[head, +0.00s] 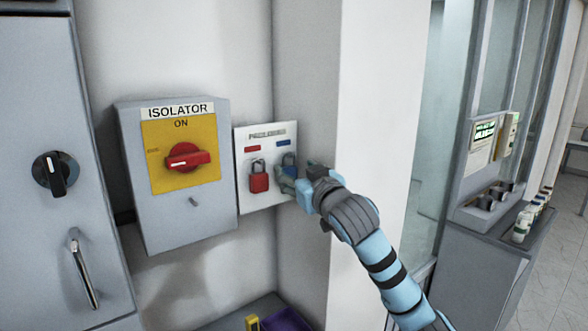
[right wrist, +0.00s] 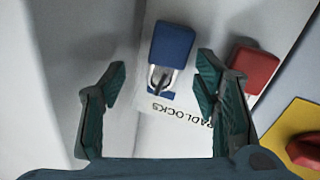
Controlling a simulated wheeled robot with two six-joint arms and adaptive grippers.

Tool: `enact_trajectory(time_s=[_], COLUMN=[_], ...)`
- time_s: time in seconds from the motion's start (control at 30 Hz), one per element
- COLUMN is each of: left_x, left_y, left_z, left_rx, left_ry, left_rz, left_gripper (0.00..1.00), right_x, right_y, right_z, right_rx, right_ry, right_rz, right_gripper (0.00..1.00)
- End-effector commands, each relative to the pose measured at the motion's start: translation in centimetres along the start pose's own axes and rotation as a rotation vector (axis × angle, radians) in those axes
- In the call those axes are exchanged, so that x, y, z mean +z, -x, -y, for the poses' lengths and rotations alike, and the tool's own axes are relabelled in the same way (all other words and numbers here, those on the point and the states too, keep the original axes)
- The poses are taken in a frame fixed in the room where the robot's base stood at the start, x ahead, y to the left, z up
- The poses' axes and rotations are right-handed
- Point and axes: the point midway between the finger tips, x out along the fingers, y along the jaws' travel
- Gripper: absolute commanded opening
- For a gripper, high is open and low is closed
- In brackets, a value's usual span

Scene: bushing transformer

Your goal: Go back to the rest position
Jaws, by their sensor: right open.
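My right gripper (head: 287,182) is in front of the white padlock board (head: 253,206), at its right side, beside the blue padlock (head: 290,160). In the right wrist view my right gripper (right wrist: 158,85) is open and empty, its two fingers spread. The blue padlock (right wrist: 172,46) hangs on the board between and beyond the fingertips. The red padlock (head: 259,180) hangs to its left in the head view; in the right wrist view it (right wrist: 252,68) lies right of the fingers. My left gripper is not in view.
A grey isolator box (head: 195,221) with a red rotary switch (head: 188,157) is left of the board. A wall corner (head: 375,120) stands close to the right of my gripper. A cabinet with a handle (head: 83,273) is at far left. A purple bin (head: 286,321) sits below.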

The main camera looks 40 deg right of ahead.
Motion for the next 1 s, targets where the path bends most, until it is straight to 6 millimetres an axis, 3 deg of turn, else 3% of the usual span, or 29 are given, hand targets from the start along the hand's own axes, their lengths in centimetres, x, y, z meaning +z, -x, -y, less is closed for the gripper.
enact_trajectory(time_s=[0.2, 0.47, 0.57, 0.67, 0.77, 0.8, 0.9, 1.0], left_x=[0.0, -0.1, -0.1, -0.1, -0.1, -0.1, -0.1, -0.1], left_y=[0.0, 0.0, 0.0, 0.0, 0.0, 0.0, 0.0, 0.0], left_z=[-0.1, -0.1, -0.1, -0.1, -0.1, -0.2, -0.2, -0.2], left_rx=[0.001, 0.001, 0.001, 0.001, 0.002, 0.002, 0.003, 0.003], left_ry=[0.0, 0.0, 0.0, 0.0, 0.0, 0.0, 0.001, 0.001], left_rz=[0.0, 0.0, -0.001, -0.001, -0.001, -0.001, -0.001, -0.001], left_gripper=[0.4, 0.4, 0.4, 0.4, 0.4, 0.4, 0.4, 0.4], right_x=[0.0, 0.1, 2.0, 7.8, 16.8, 20.7, 28.8, 34.5], right_y=[4.1, 4.7, 4.6, 5.0, 7.3, 9.1, 14.4, 19.9], right_z=[-0.1, 0.0, 1.0, 3.8, 7.7, 9.2, 12.2, 13.9], right_rx=[0.002, 0.0, -0.015, -0.06, -0.128, -0.156, -0.218, -0.264], right_ry=[0.004, 0.0, 0.007, 0.03, 0.061, 0.074, 0.098, 0.114], right_rz=[-0.001, 0.002, 0.039, 0.152, 0.334, 0.419, 0.61, 0.772], right_gripper=[0.56, 0.56, 0.56, 0.56, 0.56, 0.56, 0.56, 0.56])
